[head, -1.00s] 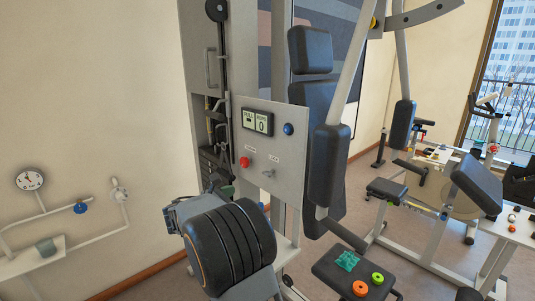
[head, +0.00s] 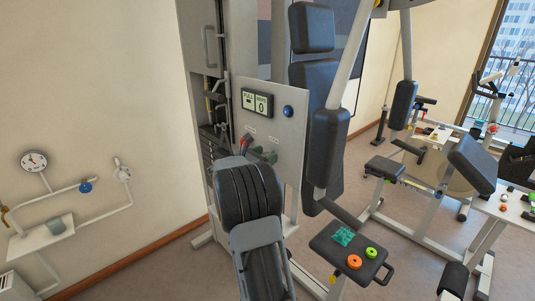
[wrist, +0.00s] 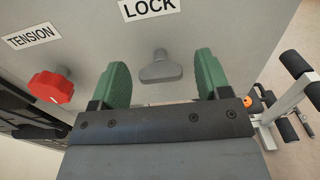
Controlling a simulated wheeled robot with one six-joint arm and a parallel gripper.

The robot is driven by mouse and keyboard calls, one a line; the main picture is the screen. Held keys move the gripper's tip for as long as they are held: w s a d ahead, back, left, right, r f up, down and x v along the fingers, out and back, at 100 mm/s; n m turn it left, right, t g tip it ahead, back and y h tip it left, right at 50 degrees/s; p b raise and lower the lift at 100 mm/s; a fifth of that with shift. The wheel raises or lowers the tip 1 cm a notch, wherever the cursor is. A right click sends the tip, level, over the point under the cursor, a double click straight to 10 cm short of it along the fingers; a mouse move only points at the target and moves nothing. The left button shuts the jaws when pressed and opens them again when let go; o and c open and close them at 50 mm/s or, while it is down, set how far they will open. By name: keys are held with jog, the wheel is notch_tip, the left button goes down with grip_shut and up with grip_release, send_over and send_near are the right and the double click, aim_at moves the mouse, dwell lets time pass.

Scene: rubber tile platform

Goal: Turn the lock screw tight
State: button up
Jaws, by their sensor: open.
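The lock screw (wrist: 160,68) is a grey wing-shaped handle on the grey panel (wrist: 225,22), under the LOCK label (wrist: 150,7). Its wing lies roughly level in the wrist view. My gripper (wrist: 162,74) is open, with one green finger on each side of the screw and a visible gap on both sides. I cannot tell whether the fingertips reach its depth. In the head view my gripper (head: 264,155) is at the panel's lower part, and my arm and fingers hide the screw there.
The red tension knob (wrist: 50,87) sits left of my gripper. Above are a display (head: 257,103) and a blue button (head: 288,111).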

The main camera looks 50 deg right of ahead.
jog(key=shift+d, duration=0.6)
jog(key=c, duration=0.9)
